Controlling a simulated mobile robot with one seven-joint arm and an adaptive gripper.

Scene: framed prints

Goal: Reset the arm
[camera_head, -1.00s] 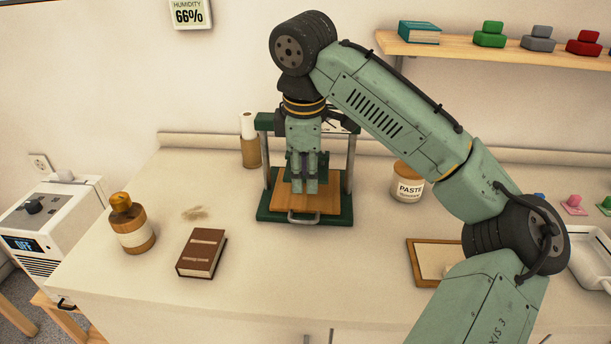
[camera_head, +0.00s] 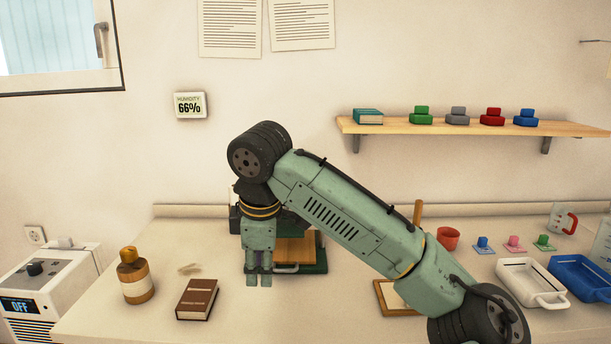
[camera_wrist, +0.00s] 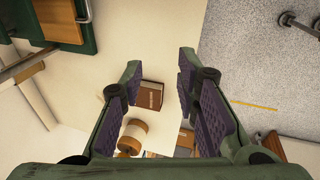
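My arm crosses the head view, bent at the elbow, with my gripper (camera_head: 259,279) pointing down over the bench in front of the green press (camera_head: 314,268). In the wrist view my gripper (camera_wrist: 160,85) has its two purple-padded fingers apart with nothing between them. The brown book (camera_head: 197,299) lies on the bench to the left of the gripper; it also shows beyond the fingertips in the wrist view (camera_wrist: 151,95). My arm and gripper hide part of the press.
A brown bottle (camera_head: 135,277) stands left of the book. A wooden frame (camera_head: 385,297) lies right of the press. A white tray (camera_head: 530,281) and a blue tray (camera_head: 586,279) sit at the right. A wall shelf (camera_head: 470,128) holds a book and several coloured blocks.

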